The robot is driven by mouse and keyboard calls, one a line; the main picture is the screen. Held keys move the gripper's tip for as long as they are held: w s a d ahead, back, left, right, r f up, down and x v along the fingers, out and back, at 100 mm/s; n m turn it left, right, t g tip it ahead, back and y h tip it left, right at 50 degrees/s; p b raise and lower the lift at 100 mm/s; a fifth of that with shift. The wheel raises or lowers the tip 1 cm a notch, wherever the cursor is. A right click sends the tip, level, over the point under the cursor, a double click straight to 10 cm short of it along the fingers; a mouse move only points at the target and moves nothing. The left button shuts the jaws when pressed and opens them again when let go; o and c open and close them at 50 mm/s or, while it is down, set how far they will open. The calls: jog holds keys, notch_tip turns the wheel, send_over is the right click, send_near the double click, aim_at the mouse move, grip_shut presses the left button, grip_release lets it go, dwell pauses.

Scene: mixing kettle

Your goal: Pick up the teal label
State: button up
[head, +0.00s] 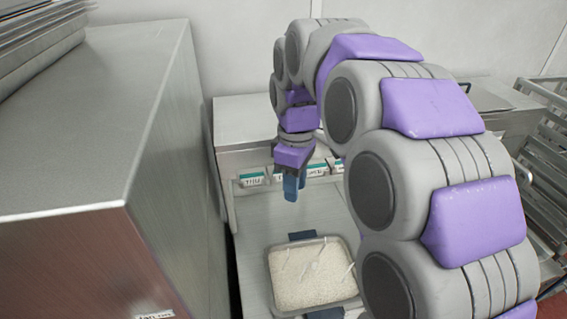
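Several small white labels with teal top strips line the front edge below the back counter. One label (252,179) is left of my gripper and fully visible. Another label (317,170) is just right of it, and one more label (338,165) is farther right, partly covered by my arm. My gripper (291,188) points down in front of this row, its blue fingertips between the left label and the right ones. The fingers look close together, but their gap and any small thing between them cannot be made out.
A tray (353,262) of white grains with pale sticks stands on the lower metal surface (258,222). A large steel cabinet (85,120) fills the left. A metal rack (545,150) stands at the far right. Bare surface lies between the tray and the labels.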

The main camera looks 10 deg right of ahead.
jog(key=w+d+r+n+p, duration=0.1)
jog(key=w+r+n+p, duration=0.25)
jog(key=w, duration=0.45)
jog(key=w+r+n+p, duration=0.3)
jog(key=w+r+p, duration=0.15)
jog(key=w, duration=0.35)
jog(key=shift+n+t, duration=0.35)
jog(key=shift+t, duration=0.05)
jog(key=f, duration=1.1)
jog(key=shift+w+f, duration=0.15)
jog(key=shift+w, duration=0.25)
jog(key=shift+s+d+f+p, duration=0.1)
jog(key=shift+s+f+p, duration=0.1)
jog(key=shift+f, duration=0.55)
jog(key=shift+s+f+p, duration=0.1)
jog(key=shift+f+p, duration=0.1)
jog(key=shift+f, duration=0.6)
jog(key=shift+s+d+f+p, duration=0.1)
jog(key=shift+f+p, duration=0.1)
jog(key=shift+f, duration=0.55)
jog(key=shift+w+f, duration=0.15)
jog(key=shift+f, duration=0.15)
grip_shut()
